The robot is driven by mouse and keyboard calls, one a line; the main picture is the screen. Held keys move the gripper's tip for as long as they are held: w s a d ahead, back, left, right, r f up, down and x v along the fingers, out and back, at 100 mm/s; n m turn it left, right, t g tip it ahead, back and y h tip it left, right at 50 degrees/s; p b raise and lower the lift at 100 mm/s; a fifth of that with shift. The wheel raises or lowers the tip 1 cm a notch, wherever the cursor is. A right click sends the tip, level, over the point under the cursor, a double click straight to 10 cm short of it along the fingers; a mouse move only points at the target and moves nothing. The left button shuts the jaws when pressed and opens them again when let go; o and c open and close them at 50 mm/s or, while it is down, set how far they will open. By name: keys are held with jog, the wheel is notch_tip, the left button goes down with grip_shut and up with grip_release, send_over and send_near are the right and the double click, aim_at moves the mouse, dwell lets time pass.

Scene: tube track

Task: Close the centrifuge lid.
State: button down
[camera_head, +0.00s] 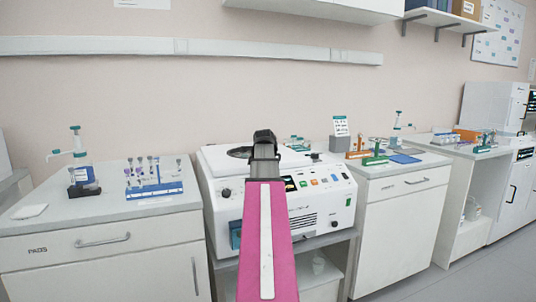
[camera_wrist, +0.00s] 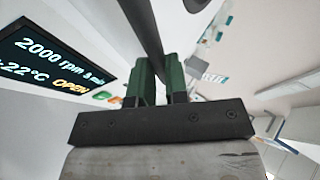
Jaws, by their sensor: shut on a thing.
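The white centrifuge (camera_head: 330,190) stands on a low bench in the middle of the head view, with a dark round opening (camera_head: 239,152) showing in its top. Its display (camera_wrist: 52,50) reads "OPEN" in the wrist view. The lid cannot be clearly told apart; my arm covers part of the centrifuge top. My gripper (camera_wrist: 161,75) is over the front of the centrifuge. Its green fingers are shut on a dark bar (camera_wrist: 143,28) that runs up between them in the wrist view. I cannot tell whether this bar is part of the lid. In the head view the fingertips are hidden.
A blue tube rack (camera_head: 155,188) and a dispenser bottle (camera_head: 83,174) stand on the left bench. The right bench holds a green rack (camera_head: 375,159), a blue pad (camera_head: 405,158) and a sign stand (camera_head: 341,126). A wall shelf (camera_head: 455,20) hangs at upper right.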

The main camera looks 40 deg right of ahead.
jog(key=shift+s+a+f, duration=0.15)
jog(key=shift+s+f, duration=0.2)
jog(key=shift+f, duration=0.3)
jog(key=c, duration=1.1)
grip_release()
jog(key=shift+w, duration=0.1)
jog(key=shift+r, duration=0.2)
jog(key=shift+r, duration=0.1)
jog(key=v, duration=1)
jog(key=shift+r, duration=0.25)
